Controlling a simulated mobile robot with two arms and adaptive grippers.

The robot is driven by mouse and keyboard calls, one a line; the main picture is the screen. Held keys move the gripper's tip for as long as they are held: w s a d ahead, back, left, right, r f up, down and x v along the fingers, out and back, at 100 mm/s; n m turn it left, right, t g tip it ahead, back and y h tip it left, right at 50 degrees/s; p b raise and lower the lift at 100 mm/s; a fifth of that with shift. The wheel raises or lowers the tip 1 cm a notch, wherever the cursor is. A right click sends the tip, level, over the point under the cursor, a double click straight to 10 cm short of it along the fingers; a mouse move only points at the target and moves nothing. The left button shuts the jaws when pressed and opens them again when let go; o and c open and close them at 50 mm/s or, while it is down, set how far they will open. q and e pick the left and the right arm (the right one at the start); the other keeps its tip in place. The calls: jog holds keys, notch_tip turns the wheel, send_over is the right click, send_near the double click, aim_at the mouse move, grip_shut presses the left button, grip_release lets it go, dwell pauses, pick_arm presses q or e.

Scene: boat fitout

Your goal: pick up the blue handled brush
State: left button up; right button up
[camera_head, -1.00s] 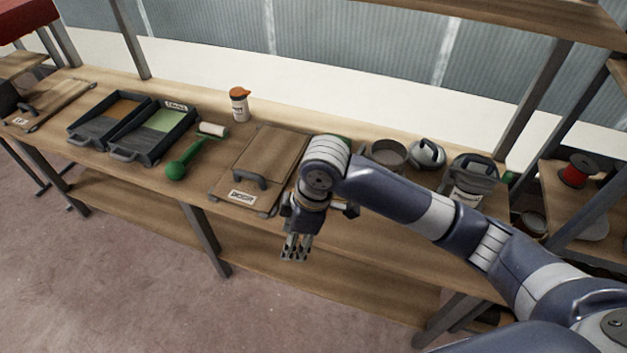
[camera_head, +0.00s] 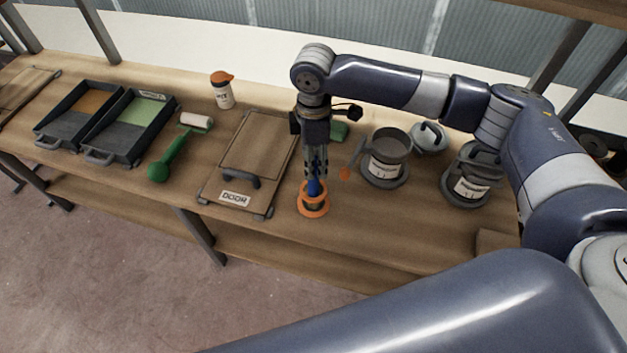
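A small blue upright part (camera_head: 314,188), which looks like the brush handle, stands at an orange ring-shaped piece (camera_head: 314,209) near the front of the bench. My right gripper (camera_head: 316,177) points straight down over it, with its fingers around or right beside the upper part of the blue. The fingers hide much of it, and no bristles can be made out. I cannot tell whether the fingers are closed on it. My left gripper is not in view.
A wooden board marked DOOR (camera_head: 262,147) lies just left of the gripper. A labelled can (camera_head: 385,168) stands close on the right, with another container (camera_head: 470,187) further right. A green-handled roller (camera_head: 165,160), trays (camera_head: 140,117) and an orange-capped bottle (camera_head: 222,95) are further left.

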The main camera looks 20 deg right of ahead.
aim_at(313, 183)
jog(key=shift+w+f, duration=0.15)
jog(key=shift+f, duration=0.25)
notch_tip(313, 183, down, 4)
jog(key=shift+f+p, duration=0.15)
jog(key=shift+p, duration=0.95)
jog(key=shift+f, duration=0.2)
jog(key=c, duration=0.5)
grip_shut()
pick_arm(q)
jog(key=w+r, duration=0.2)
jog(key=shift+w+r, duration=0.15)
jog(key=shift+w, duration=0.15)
